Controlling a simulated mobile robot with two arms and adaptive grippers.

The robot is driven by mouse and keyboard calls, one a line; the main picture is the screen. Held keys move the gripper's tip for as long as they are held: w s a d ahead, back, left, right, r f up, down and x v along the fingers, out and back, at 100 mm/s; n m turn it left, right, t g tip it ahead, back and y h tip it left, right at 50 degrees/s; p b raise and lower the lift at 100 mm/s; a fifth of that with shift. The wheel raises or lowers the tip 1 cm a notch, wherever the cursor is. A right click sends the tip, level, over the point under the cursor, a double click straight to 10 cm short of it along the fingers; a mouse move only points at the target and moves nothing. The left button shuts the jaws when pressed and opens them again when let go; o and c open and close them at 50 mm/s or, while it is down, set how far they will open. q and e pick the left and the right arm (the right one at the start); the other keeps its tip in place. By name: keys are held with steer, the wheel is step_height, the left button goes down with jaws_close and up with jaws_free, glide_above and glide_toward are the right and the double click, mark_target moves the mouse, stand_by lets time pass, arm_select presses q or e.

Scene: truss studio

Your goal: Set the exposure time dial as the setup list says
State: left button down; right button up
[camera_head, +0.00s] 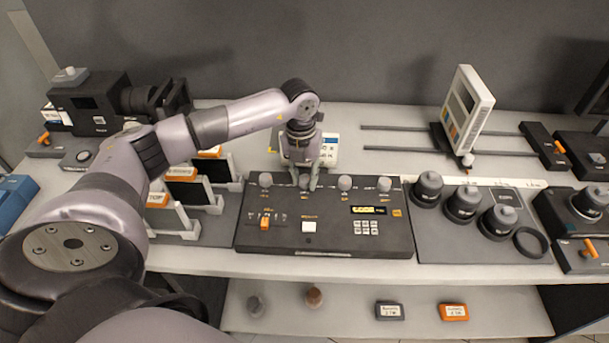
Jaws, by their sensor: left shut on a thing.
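A black control console (325,240) lies in the middle of the table, with a row of grey dials along its back edge. My left gripper (307,184) reaches down from above and is shut on the second dial from the left (305,180), which its fingers partly hide. The leftmost dial (265,180), the third dial (345,183) and the rightmost dial (384,184) are free. The dial labels and settings are too small to read. A white panel (330,150) stands behind the console, partly hidden by my gripper; I cannot tell whether it is the setup list. My right gripper is not in view.
The console also carries an orange switch (264,223) and a white button (309,226). Right of it, several black cylinders (464,204) stand on a grey mat. A white-framed panel (467,108) stands on rails behind. Upright panels (182,190) with orange tags stand to the left.

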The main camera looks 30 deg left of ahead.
mark_target(302, 178)
arm_select(q)
steer(key=c, duration=1.3)
jaws_free()
steer(key=shift+r, duration=0.2)
steer(key=r, duration=1.1)
steer(key=shift+s+a+r, duration=0.1)
steer(key=shift+a+r, duration=0.2)
steer(key=shift+r, duration=0.05)
steer(key=shift+f, duration=0.1)
